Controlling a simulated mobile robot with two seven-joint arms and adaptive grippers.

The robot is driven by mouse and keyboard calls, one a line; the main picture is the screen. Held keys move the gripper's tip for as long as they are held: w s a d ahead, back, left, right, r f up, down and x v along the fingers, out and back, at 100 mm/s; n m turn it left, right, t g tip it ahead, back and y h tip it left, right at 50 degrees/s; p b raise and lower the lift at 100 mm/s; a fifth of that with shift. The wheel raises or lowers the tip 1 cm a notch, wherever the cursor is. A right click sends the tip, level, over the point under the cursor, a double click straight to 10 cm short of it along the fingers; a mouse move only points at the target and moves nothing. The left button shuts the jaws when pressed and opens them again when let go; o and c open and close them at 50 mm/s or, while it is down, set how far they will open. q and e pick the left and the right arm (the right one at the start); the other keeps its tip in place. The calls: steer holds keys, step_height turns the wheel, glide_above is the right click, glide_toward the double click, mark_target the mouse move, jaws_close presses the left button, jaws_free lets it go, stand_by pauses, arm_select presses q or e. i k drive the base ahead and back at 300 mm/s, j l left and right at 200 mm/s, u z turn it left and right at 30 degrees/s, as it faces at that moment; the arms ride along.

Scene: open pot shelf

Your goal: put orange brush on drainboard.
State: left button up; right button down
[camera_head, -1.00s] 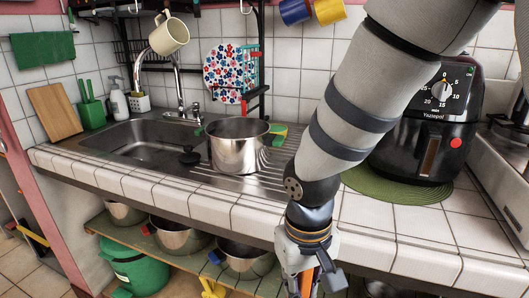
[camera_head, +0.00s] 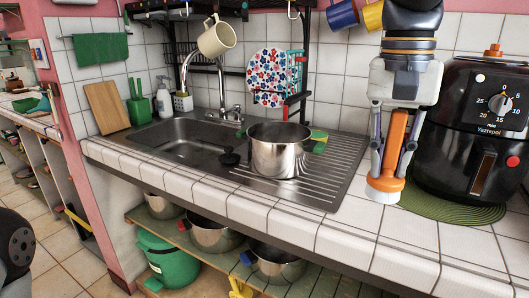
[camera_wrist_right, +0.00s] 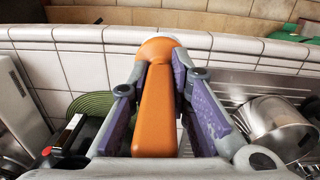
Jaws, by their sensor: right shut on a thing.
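The orange brush (camera_head: 396,140) hangs upright, white bristles down, in my right gripper (camera_head: 391,162), whose fingers are shut on its handle. In the head view it is in front of the tiled counter, between the drainboard and the air fryer; its exact height is unclear. The brush also shows in the right wrist view (camera_wrist_right: 157,115), between the purple finger pads. The drainboard (camera_head: 335,172) is the ridged metal area right of the sink basin. A steel pot (camera_head: 277,155) stands on its left part; the right part is bare. My left gripper is not in view.
A black air fryer (camera_head: 465,150) stands on a green round mat (camera_head: 450,208) to the right. Mugs hang above from the rack. Several pots sit on the shelf below (camera_head: 195,255).

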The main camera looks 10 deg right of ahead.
mark_target(339, 153)
steer(key=i, duration=1)
